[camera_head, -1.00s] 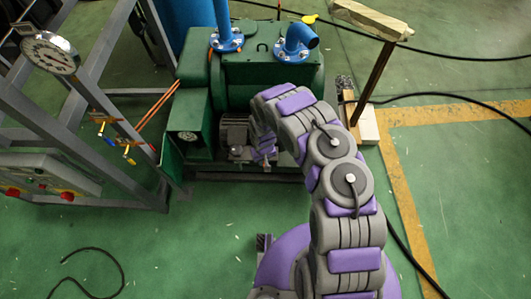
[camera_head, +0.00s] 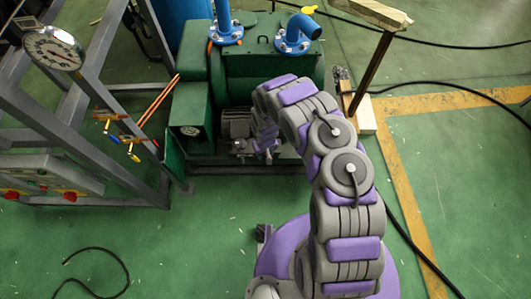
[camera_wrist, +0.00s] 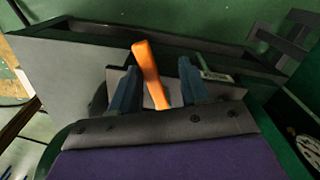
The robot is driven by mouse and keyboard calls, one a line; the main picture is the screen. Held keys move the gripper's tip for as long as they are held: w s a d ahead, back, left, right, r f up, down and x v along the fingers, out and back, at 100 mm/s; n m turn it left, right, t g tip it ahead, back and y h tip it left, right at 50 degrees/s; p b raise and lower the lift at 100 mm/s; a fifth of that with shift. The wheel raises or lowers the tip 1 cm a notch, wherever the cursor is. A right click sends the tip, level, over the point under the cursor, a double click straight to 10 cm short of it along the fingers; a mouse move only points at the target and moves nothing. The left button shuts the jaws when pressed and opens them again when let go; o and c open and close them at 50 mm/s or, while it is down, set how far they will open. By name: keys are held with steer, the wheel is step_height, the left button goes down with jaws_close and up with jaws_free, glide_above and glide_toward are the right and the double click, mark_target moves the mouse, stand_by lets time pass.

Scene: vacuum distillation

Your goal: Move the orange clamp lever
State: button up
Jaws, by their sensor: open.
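The orange clamp lever (camera_wrist: 150,72) stands tilted in the wrist view, its upper end leaning left. My gripper (camera_wrist: 158,78) is open, with one dark finger on each side of the lever. The lever lies between the fingers, and I cannot tell whether either finger touches it. The lever's lower end is hidden behind the gripper's body. In the head view my gripper (camera_head: 268,152) is low at the front of the green pump machine (camera_head: 262,75), beside a grey motor. The lever cannot be made out there.
Blue flanged pipes (camera_head: 298,35) rise from the machine's top. A grey frame with a pressure gauge (camera_head: 53,47) and a control panel (camera_head: 45,175) stands at the left. A wooden post (camera_head: 370,75) stands at the right. Black cables cross the green floor.

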steer(key=shift+d+r, duration=0.1)
steer(key=shift+d, duration=0.4)
steer(key=shift+d+r, duration=0.1)
steer(key=shift+r, duration=0.1)
step_height(320, 180, up, 17)
steer(key=p, duration=0.8)
steer(key=shift+a, duration=0.35)
steer(key=shift+f, duration=0.15)
